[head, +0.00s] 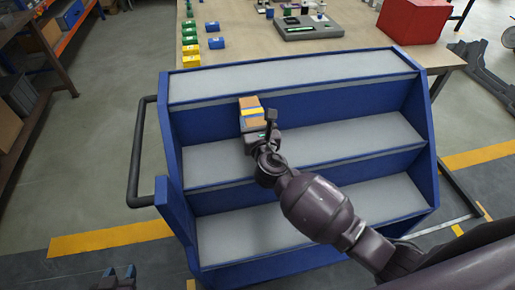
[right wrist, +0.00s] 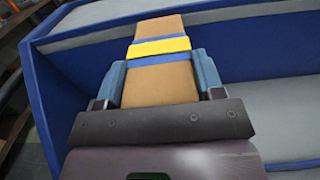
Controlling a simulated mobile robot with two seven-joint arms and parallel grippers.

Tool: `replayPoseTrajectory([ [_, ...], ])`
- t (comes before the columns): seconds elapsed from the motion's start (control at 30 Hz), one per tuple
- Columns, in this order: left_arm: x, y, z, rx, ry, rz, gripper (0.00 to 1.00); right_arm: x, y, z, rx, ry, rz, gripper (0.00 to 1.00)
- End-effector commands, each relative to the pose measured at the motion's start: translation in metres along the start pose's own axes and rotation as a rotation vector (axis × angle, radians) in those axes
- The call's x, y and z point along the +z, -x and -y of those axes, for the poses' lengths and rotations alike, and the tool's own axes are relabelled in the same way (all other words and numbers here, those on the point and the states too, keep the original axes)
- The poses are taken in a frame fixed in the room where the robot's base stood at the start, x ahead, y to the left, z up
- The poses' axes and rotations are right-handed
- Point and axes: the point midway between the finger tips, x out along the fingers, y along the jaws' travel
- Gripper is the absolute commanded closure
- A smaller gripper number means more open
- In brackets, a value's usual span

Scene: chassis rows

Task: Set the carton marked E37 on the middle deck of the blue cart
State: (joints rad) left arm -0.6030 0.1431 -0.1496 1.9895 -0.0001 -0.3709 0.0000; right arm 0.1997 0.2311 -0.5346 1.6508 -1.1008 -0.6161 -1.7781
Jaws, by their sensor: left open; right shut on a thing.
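The brown carton (head: 249,103) has a yellow band and a blue band. It also shows in the right wrist view (right wrist: 158,87); no E37 mark is readable on it. My right gripper (head: 257,126) is shut on the carton, its blue-grey fingers on both sides. The carton is at the left part of the middle deck (head: 345,142) of the blue cart (head: 172,135), near the riser below the top deck. I cannot tell whether it touches the deck. My left gripper (head: 120,277) is open and empty, low at the left, off the cart.
The top deck (head: 290,78) and bottom deck (head: 245,232) look empty, and the middle deck is clear to the right. A black handle (head: 139,150) is on the cart's left side. Behind stands a table (head: 245,45) with small coloured boxes and a red box (head: 413,20).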

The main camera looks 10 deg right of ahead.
Motion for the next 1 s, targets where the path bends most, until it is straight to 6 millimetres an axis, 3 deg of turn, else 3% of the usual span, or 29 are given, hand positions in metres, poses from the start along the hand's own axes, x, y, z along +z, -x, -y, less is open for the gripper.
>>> replayPoseTrajectory([
  [0.03, 0.006, -0.004, -0.001, 0.001, 0.0, 0.001, 0.57, -0.015, 0.0, 0.0, -0.001, 0.001, -0.003, 0.82],
  [0.2, 0.016, -0.011, -0.002, 0.002, -0.001, 0.003, 0.57, -0.044, 0.0, 0.0, 0.001, 0.001, -0.001, 0.82],
  [0.47, 0.023, -0.014, -0.003, 0.003, -0.001, 0.006, 0.57, -0.06, 0.0, 0.0, 0.0, 0.0, 0.002, 0.82],
  [0.7, 0.042, -0.021, -0.005, 0.004, -0.001, 0.021, 0.57, -0.093, 0.0, 0.0, 0.0, 0.001, -0.001, 0.82],
  [1.0, 0.048, -0.019, -0.005, 0.003, 0.0, 0.032, 0.57, -0.097, 0.0, 0.0, 0.0, 0.001, 0.003, 0.82],
])
